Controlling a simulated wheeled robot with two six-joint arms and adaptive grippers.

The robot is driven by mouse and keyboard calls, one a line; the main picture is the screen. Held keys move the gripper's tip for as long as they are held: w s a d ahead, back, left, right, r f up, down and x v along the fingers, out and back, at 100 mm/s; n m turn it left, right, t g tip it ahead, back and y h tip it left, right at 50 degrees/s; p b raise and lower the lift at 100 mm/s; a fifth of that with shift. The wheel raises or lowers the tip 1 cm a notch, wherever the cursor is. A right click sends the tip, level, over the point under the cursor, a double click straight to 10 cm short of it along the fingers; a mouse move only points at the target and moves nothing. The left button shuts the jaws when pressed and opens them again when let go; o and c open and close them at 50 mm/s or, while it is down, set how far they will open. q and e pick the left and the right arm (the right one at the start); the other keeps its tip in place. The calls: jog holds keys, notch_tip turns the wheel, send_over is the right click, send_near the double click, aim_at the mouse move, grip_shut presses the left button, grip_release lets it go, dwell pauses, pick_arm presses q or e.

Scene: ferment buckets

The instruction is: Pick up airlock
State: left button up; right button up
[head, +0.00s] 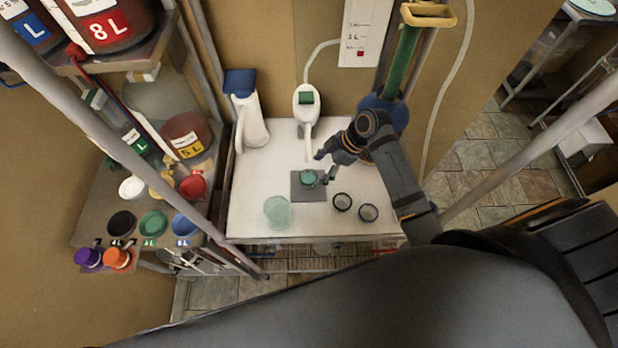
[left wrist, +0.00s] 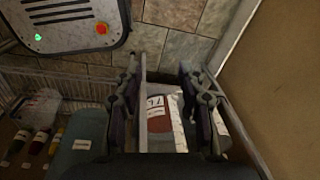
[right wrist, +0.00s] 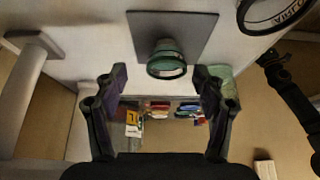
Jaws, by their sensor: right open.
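A green, round, cup-like piece (head: 309,177) stands on a dark grey square pad (head: 297,191) on the white table. I take it for the airlock, though its shape is small in the head view. In the right wrist view the green piece (right wrist: 166,60) shows a dark rim and lies ahead of and between my fingertips. My right gripper (head: 325,167) is open and empty, just beside it; contact is not visible. My left gripper (left wrist: 160,68) is open and empty, away from the table.
A pale green translucent cup (head: 277,211) stands front left. A white spouted device (head: 306,104) and a white bottle (head: 249,112) stand behind. A shelf with lids and buckets is at left.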

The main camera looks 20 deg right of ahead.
aim_at(306, 181)
jog(key=shift+s+a+f+p, duration=0.2)
jog(key=shift+a+f+p, duration=0.5)
jog(key=shift+a+p, duration=0.4)
jog(key=x, duration=0.2)
jog(key=shift+f, duration=0.4)
jog(key=shift+d, duration=0.1)
jog(key=shift+c, duration=1.3)
jog(key=c, duration=1)
pick_arm(q)
jog(key=r, duration=0.1)
jog(key=w+r, duration=0.1)
jog(key=shift+d+r, duration=0.2)
jog(key=shift+r, duration=0.15)
jog(key=shift+f, duration=0.1)
